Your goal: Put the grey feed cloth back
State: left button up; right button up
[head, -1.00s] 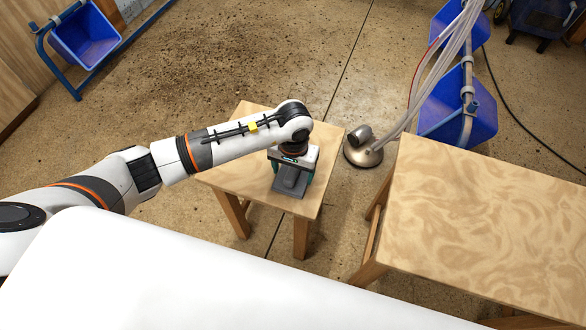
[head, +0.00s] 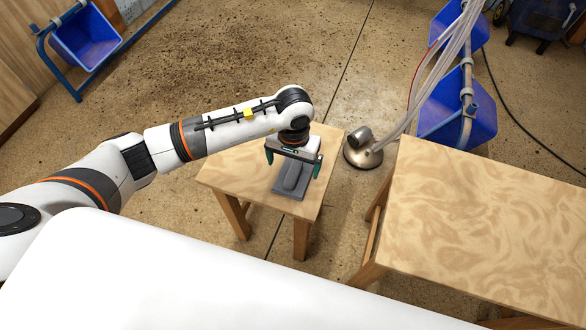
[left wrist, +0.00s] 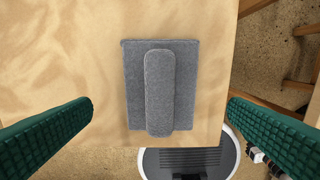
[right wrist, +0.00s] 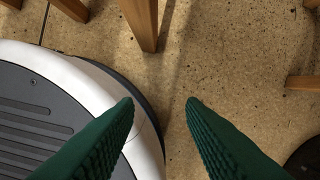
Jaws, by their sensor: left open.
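The grey feed cloth (head: 281,188) lies on the small wooden table (head: 232,172), near its right front edge. In the left wrist view the cloth (left wrist: 134,85) is a flat grey rectangle with a raised, rounded fold along its middle. My left gripper (head: 293,170) is above the cloth, open and empty. In the left wrist view its green fingers (left wrist: 160,118) stand wide apart on both sides of the cloth, not touching it. My right gripper (right wrist: 160,100) shows only in the right wrist view, its fingers apart over the floor with nothing between them.
A larger wooden table (head: 490,220) with a bare top stands to the right. A metal claw cluster (head: 364,148) with pale hoses is on the floor between the tables. Blue bins (head: 455,105) hang on a rail at the back right, and another blue bin (head: 85,38) stands back left.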

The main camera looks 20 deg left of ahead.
aim_at(293, 171)
pick_arm(q)
notch_tip(293, 171, up, 8)
pick_arm(e)
jog(key=shift+s+d+f, duration=0.1)
jog(key=shift+s+f, duration=0.4)
jog(key=shift+s, duration=0.05)
pick_arm(q)
jog(key=shift+f, duration=0.15)
